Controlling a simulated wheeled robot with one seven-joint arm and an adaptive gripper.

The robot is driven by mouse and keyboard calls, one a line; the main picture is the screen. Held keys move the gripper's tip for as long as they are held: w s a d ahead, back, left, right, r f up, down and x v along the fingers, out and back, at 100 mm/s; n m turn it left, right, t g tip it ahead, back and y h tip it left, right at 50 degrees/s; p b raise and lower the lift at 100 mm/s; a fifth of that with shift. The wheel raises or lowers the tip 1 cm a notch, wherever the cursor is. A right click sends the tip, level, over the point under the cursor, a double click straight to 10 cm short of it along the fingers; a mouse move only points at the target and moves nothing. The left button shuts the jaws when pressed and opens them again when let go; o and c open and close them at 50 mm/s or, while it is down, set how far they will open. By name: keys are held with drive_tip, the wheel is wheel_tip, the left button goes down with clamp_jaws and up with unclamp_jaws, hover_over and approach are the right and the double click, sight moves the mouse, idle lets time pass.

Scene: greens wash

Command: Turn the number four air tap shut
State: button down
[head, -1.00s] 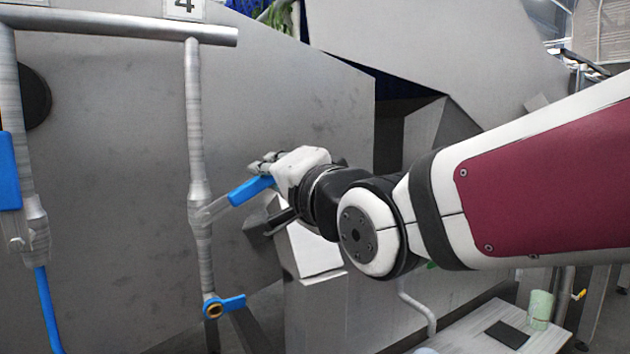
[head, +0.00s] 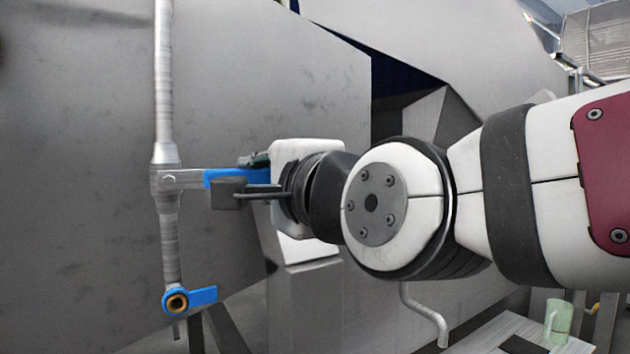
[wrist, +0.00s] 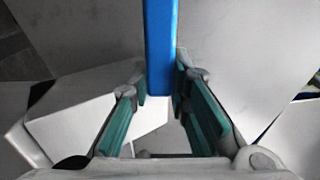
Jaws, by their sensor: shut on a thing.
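The tap is a valve body (head: 165,179) on a vertical grey pipe. Its lever has a blue sleeve (head: 217,178) and points right, about level and square across the pipe. The blue sleeve also shows in the wrist view (wrist: 161,45), coming down between the green finger pads. My gripper (head: 250,166) is at the lever's outer end, shut on it. In the wrist view my gripper (wrist: 162,86) has a finger on each side of the lever. My wrist and a dark camera block hide part of the lever's end in the head view.
A smaller outlet with a blue lever (head: 203,296) sits lower on the same pipe. A grey metal panel (head: 80,120) stands behind. A table with a green cup (head: 558,320) is at the lower right.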

drive_tip(key=shift+f, duration=0.2)
drive_tip(key=c, duration=1.5)
unclamp_jaws()
drive_tip(key=shift+r, duration=0.1)
drive_tip(key=v, duration=1.2)
